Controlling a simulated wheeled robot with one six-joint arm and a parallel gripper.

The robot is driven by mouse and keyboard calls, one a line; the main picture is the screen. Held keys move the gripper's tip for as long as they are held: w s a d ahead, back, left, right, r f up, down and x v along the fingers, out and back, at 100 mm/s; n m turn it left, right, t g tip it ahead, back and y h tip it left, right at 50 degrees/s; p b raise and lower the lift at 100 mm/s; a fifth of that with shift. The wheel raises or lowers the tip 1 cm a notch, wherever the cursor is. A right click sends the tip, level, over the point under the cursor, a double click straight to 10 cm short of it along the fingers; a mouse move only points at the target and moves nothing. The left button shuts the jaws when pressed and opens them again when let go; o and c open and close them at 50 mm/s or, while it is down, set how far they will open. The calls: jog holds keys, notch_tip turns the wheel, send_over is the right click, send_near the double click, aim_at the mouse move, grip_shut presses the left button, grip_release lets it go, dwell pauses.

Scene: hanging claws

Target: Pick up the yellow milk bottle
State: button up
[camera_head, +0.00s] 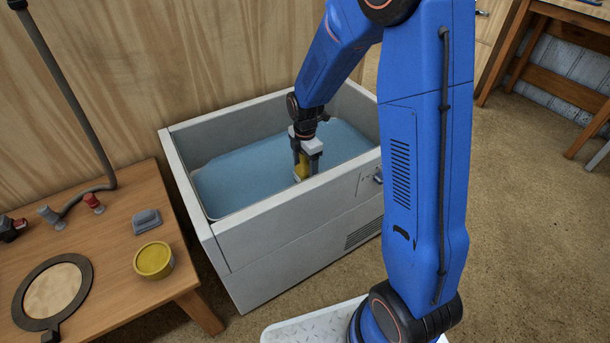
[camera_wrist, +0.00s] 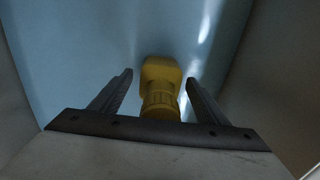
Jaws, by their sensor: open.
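The yellow milk bottle (camera_wrist: 161,88) is in the blue-lined bin, between the two fingers of my gripper (camera_wrist: 160,88) in the wrist view. The fingers are open, with a gap on each side of the bottle. In the head view my gripper (camera_head: 308,165) reaches down into the bin, and part of the yellow bottle (camera_head: 302,170) shows between its fingers. The rest of the bottle is hidden by the gripper and the bin's front wall.
The grey bin (camera_head: 285,205) has high walls close around my gripper. A wooden table (camera_head: 110,255) at the left holds a yellow tin (camera_head: 154,260), a round framed disc (camera_head: 55,290) and small fittings. A wooden bench (camera_head: 545,60) stands at the far right. Open floor lies at the right.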

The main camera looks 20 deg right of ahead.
jog(key=shift+f, duration=0.4)
jog(key=c, duration=1.4)
jog(key=shift+o, duration=0.2)
jog(key=shift+r, duration=0.2)
jog(key=shift+r, duration=4.7)
jog(key=shift+r, duration=0.15)
